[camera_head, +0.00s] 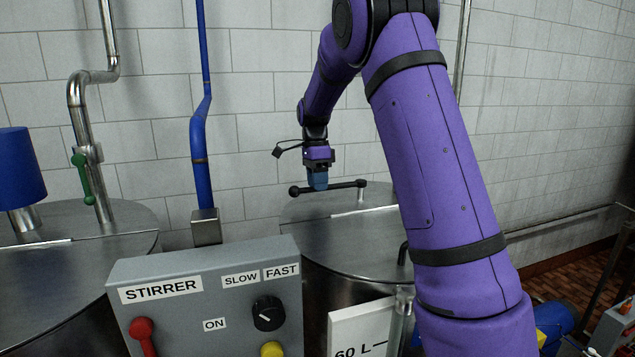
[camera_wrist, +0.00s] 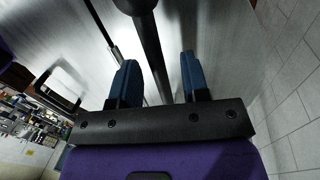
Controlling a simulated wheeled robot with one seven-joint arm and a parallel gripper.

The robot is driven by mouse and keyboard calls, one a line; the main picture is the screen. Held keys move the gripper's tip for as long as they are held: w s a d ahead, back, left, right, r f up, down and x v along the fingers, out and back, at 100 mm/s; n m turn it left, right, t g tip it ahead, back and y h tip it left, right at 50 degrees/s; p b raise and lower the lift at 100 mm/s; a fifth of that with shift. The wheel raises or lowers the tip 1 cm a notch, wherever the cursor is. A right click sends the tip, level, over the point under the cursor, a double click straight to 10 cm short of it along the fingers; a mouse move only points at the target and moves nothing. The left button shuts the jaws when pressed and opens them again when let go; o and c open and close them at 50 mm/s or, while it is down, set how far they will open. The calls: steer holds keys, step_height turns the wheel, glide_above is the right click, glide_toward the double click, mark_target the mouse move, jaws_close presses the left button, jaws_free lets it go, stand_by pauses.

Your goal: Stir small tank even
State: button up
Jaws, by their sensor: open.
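A steel tank with a flat lid (camera_head: 345,240) stands behind the control box, with a white "60 L" plate (camera_head: 352,335) in front of it. A black crank bar (camera_head: 340,186) with a knob at its left end lies level above the lid, beside a short post. My gripper (camera_head: 318,186) points down at the bar's middle. In the wrist view the blue fingers of my gripper (camera_wrist: 158,62) are open, with the black bar (camera_wrist: 148,45) running between them. Gaps show on both sides of the bar. Its depth between the fingers is hard to tell.
The grey STIRRER box (camera_head: 210,300) carries a red lever (camera_head: 142,332), a black dial (camera_head: 268,313) and a yellow knob (camera_head: 272,349). Another tank (camera_head: 60,280) stands at left, with a green-handled valve (camera_head: 83,175) on a pipe above it. A tiled wall closes the back.

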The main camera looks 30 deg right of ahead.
step_height(320, 180, up, 11)
steer(key=w, duration=0.2)
steer(key=shift+d+f, duration=0.2)
steer(key=shift+d, duration=0.1)
stand_by(1.2)
steer(key=s+a+t+h, duration=0.1)
steer(key=s+a+t, duration=0.1)
steer(key=s+t, duration=0.25)
steer(key=x, duration=1)
steer(key=shift+s+d+f, duration=0.2)
steer(key=shift+f, duration=0.25)
jaws_close()
